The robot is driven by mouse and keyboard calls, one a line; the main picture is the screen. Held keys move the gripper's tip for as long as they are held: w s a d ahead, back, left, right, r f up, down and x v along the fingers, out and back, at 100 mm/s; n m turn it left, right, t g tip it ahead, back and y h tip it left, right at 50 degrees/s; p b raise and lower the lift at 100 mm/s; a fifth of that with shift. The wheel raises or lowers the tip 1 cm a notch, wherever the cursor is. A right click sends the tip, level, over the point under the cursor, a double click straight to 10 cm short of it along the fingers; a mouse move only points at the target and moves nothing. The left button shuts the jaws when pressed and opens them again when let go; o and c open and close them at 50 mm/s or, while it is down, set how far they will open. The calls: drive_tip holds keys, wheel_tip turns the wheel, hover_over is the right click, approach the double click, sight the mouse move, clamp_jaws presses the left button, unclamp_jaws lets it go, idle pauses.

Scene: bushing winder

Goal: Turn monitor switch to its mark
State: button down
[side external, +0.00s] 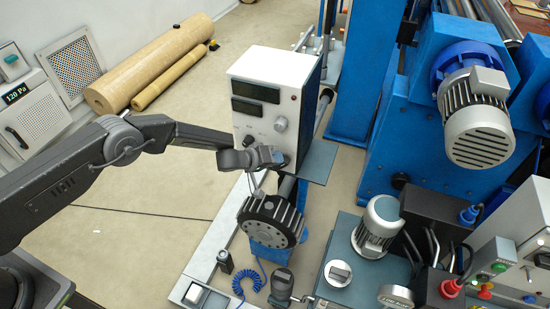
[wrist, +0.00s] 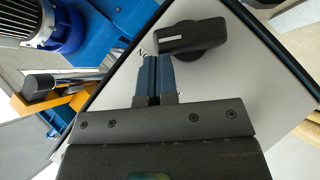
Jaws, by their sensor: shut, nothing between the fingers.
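The monitor is a white box (side external: 259,126) with two dark displays, standing upright in the middle of the side view. In the wrist view its pale front panel (wrist: 235,75) carries a black bar-shaped switch (wrist: 193,37) with a white line toward its left end. Dark printed lettering shows partly beside my fingers; most of it is hidden, and I cannot make out a mark. My gripper (wrist: 157,60) is shut and empty, its blue-grey fingertips just below the switch's left end. I cannot tell whether they touch it. In the side view my gripper (side external: 274,156) is at the panel's lower edge.
A round grey knob (side external: 281,124) sits higher on the monitor's front. A black slotted drum (side external: 271,221) stands just below my gripper. Blue machinery with a grey motor (side external: 477,118) fills the right. Open floor lies left of the monitor, with brown rolls (side external: 150,65) behind.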

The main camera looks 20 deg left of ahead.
drive_tip(key=shift+d+r+m+y, duration=0.1)
drive_tip(key=shift+d+m+y, duration=0.3)
drive_tip(key=shift+y, duration=0.1)
drive_tip(key=shift+d+y, duration=0.1)
drive_tip(key=shift+y, duration=0.2)
drive_tip(key=shift+w+d+m+y, duration=0.2)
drive_tip(key=shift+m+y, duration=0.3)
drive_tip(key=shift+y, duration=0.2)
drive_tip(key=shift+s+d+m+g+y, duration=0.2)
drive_tip(key=shift+d+m+g+y, duration=0.35)
drive_tip(key=shift+y, duration=0.65)
drive_tip(key=shift+d+f, duration=0.5)
drive_tip(key=shift+d, duration=0.1)
drive_tip(key=shift+d+f, duration=0.15)
drive_tip(key=shift+d, duration=0.05)
